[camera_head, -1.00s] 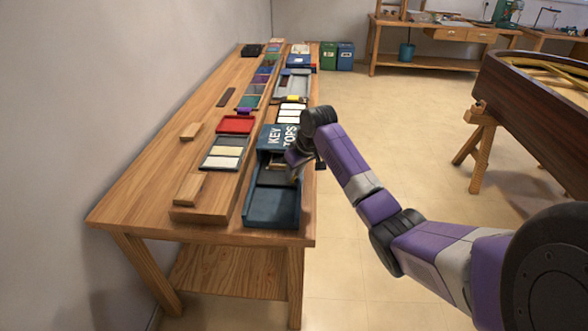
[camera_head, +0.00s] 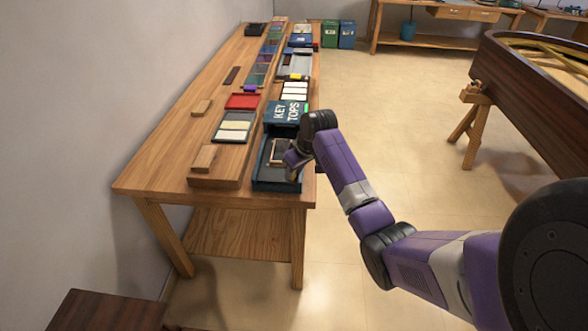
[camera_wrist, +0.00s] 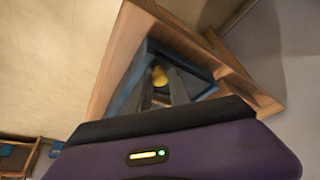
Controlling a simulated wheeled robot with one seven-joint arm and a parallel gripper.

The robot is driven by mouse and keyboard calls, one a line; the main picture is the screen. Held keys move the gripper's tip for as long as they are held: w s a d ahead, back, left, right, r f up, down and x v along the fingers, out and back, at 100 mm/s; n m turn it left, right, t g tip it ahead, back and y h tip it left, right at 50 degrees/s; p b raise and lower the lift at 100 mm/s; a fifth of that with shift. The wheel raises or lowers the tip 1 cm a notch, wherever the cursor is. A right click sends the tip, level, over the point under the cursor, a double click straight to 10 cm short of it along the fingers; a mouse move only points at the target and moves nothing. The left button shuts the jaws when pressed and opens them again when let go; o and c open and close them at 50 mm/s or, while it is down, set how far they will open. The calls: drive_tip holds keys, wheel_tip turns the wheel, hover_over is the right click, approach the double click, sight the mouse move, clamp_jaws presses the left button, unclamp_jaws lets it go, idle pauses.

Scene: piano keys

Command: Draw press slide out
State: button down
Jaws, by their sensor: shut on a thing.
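The blue press (camera_head: 284,112), lettered KEY TOPS, stands along the right edge of the workbench, with a dark open bed (camera_head: 274,178) on its near side. A brownish slide (camera_head: 279,151) shows partly in that bed, out from under the lettered top. My gripper (camera_head: 292,160) is at the slide's near end, over the bed. In the wrist view a yellow knob (camera_wrist: 159,76) sits between the two dark fingers of my gripper (camera_wrist: 165,84), and they are shut on it. My wrist hides part of the slide in the head view.
The wooden workbench (camera_head: 160,165) carries a wooden block (camera_head: 204,158), a tray of pale key tops (camera_head: 234,127), a red tray (camera_head: 242,101) and several more trays behind. Open floor (camera_head: 400,120) lies right of the bench. A dark brown surface (camera_head: 105,312) shows at lower left.

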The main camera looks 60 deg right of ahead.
drive_tip(key=shift+a, duration=0.25)
drive_tip(key=c, duration=1.2)
unclamp_jaws()
drive_tip(key=shift+c, duration=0.2)
drive_tip(key=shift+s, duration=0.1)
drive_tip(key=v, duration=0.8)
drive_tip(key=shift+b, duration=0.3)
drive_tip(key=shift+f, duration=0.1)
